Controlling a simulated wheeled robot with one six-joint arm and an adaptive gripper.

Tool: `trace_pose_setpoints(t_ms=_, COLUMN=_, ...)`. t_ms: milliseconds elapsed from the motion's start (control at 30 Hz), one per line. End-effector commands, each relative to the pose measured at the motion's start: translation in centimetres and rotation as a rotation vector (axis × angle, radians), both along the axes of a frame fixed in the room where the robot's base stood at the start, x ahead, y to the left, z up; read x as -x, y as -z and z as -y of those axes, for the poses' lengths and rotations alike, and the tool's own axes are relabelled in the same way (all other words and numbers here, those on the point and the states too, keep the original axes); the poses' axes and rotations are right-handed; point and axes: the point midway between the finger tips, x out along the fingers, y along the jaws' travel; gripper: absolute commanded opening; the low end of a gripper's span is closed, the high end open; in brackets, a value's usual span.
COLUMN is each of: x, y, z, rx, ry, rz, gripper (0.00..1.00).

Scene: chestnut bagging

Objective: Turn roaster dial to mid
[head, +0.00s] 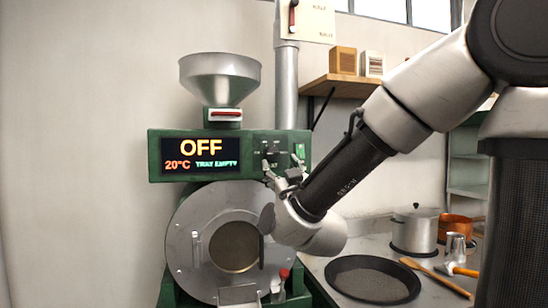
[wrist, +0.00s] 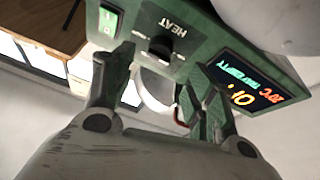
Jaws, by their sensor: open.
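The green roaster (head: 222,135) stands at the left-centre in the head view. Its display (head: 201,156) reads OFF, 20°C and TRAY EMPTY. The black heat dial (wrist: 160,48) shows in the wrist view on the green panel, beside the word HEAT; its exact setting is too small to tell. My gripper (head: 283,165) is in front of the panel's right part in the head view, partly covering the dial area. In the wrist view my gripper (wrist: 160,82) has its fingers apart, with the dial beyond the gap between them. I see no contact with the dial.
A green rocker switch (wrist: 108,21) sits beside the dial. A metal hopper (head: 220,78) tops the roaster, and the round drum front (head: 190,225) is below. A dark pan (head: 372,279), a pot (head: 414,229) and wooden tools are on the counter at right.

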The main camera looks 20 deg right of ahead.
Motion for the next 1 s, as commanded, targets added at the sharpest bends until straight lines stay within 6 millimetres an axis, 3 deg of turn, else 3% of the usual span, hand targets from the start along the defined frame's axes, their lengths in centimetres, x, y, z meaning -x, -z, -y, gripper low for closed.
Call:
trace_pose_setpoints(t_ms=500, x=-6.5, y=-2.7, z=0.0, rx=0.015, ry=0.007, rz=0.004, gripper=0.56)
trace_pose_setpoints(t_ms=867, x=-7.1, y=-3.0, z=0.0, rx=0.015, ry=0.006, rz=0.004, gripper=0.56)
trace_pose_setpoints(t_ms=1000, x=-7.1, y=-3.0, z=0.0, rx=0.015, ry=0.006, rz=0.004, gripper=0.31)
